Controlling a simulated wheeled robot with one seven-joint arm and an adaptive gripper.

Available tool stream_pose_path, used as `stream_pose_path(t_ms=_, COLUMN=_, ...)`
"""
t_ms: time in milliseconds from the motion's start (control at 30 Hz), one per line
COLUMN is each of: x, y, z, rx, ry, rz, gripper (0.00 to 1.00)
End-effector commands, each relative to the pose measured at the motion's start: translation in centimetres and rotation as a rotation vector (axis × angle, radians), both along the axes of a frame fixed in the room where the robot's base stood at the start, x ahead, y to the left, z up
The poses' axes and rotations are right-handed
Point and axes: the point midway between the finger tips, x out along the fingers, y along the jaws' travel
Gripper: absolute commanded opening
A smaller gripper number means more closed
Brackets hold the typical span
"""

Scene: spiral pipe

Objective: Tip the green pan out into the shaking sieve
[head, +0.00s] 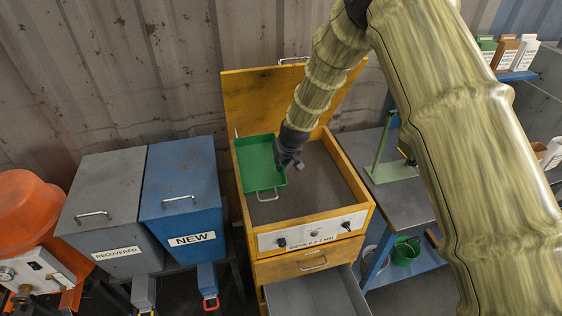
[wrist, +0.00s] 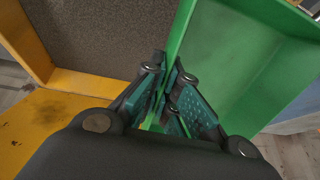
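The green pan (head: 258,160) is at the left side of the yellow shaking sieve (head: 360,193), over its left part. In the head view its inside looks empty, and its wire handle hangs at the near side. My gripper (head: 290,160) is at the pan's right wall. In the wrist view, my gripper (wrist: 172,100) has its teal-padded fingers on both sides of the wall of the green pan (wrist: 245,65), closed on it. The grey sieve bed (wrist: 100,35) lies beside the pan. Whether the pan touches the sieve frame, I cannot tell.
A blue NEW bin (head: 180,190) and a grey RECOVERED bin (head: 105,195) stand left of the sieve. The sieve's raised yellow lid (head: 250,95) stands behind. An open grey drawer (head: 315,295) juts out below. A bench with a green stand (head: 390,170) is at right.

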Motion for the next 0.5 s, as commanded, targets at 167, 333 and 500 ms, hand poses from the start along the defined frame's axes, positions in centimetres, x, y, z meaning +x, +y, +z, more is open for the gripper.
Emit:
stream_pose_path(t_ms=167, x=0.5, y=0.2, z=-0.6, rx=-0.029, ry=0.085, rz=0.001, gripper=0.0)
stream_pose_path(t_ms=333, x=0.8, y=0.4, z=-1.2, rx=-0.056, ry=0.171, rz=0.001, gripper=0.0)
stream_pose_path(t_ms=500, x=1.1, y=0.5, z=-1.8, rx=-0.084, ry=0.257, rz=0.003, gripper=0.0)
